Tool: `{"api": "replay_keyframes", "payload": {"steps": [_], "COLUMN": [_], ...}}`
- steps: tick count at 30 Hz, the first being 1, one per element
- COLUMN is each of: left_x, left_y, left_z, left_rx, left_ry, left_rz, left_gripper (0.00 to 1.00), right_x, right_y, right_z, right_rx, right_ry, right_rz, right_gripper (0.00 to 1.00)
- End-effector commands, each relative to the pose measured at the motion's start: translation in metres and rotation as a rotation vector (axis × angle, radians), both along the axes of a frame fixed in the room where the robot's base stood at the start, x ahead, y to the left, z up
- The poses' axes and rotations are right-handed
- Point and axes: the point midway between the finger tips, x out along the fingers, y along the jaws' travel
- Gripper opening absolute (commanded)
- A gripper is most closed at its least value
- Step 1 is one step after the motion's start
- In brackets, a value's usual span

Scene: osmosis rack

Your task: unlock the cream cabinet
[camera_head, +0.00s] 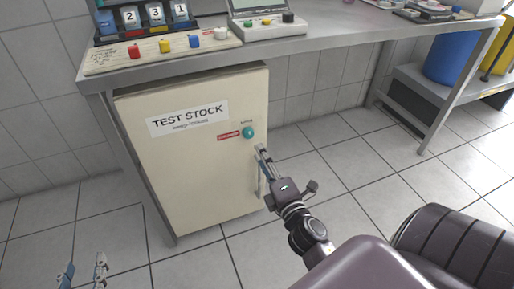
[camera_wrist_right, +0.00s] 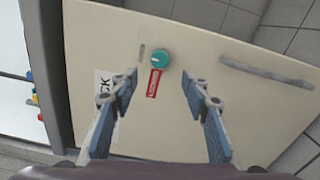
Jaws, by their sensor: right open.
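The cream cabinet (camera_head: 190,165) stands under the bench, its door shut, with a "TEST STOCK" label (camera_head: 187,118) on it. A teal round knob (camera_head: 248,132) sits near the door's upper right, beside a small red label (camera_head: 228,136). In the right wrist view the knob (camera_wrist_right: 160,60) lies ahead, between and beyond the fingers. My right gripper (camera_wrist_right: 158,90) is open and empty, apart from the knob. In the head view my right gripper (camera_head: 262,150) is just below and right of the knob, in front of the door handle (camera_head: 258,180). My left gripper (camera_head: 84,272) shows only its fingertips at the lower left, apart from each other.
The bench (camera_head: 330,48) overhangs the cabinet. On it are a board with coloured knobs (camera_head: 160,50), numbered blocks (camera_head: 155,14) and a device (camera_head: 268,24). A blue barrel (camera_head: 448,60) stands at the right. Tiled floor in front of the cabinet is clear.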

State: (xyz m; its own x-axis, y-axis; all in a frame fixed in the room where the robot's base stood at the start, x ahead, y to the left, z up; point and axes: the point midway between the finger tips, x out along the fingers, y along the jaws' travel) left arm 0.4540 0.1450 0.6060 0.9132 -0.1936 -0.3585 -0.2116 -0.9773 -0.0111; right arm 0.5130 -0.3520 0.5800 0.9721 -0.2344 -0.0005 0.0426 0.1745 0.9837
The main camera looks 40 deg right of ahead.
Motion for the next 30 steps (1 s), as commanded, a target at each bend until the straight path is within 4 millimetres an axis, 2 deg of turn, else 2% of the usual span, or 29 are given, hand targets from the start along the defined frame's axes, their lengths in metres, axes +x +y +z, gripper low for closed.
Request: {"api": "replay_keyframes", "payload": {"steps": [3,8,26,30], "left_x": [0.000,0.000,0.000,0.000], "left_y": [0.000,0.000,0.000,0.000], "left_z": [0.000,0.000,0.000,0.000], "left_rx": [0.000,-0.001,-0.001,-0.001], "left_ry": [0.001,0.001,0.001,0.001], "left_rz": [0.000,0.000,0.000,0.000], "left_gripper": [0.40,0.40,0.40,0.40], "right_x": [-0.015,-0.024,-0.024,-0.022], "right_y": [0.004,0.006,0.007,0.014], "right_z": [-0.001,0.000,0.001,0.012], "right_rx": [0.002,0.001,0.008,0.153], "right_ry": [0.001,0.000,-0.002,-0.036], "right_rz": [0.000,-0.001,0.000,-0.005], "right_gripper": [0.43,0.43,0.43,0.43]}}
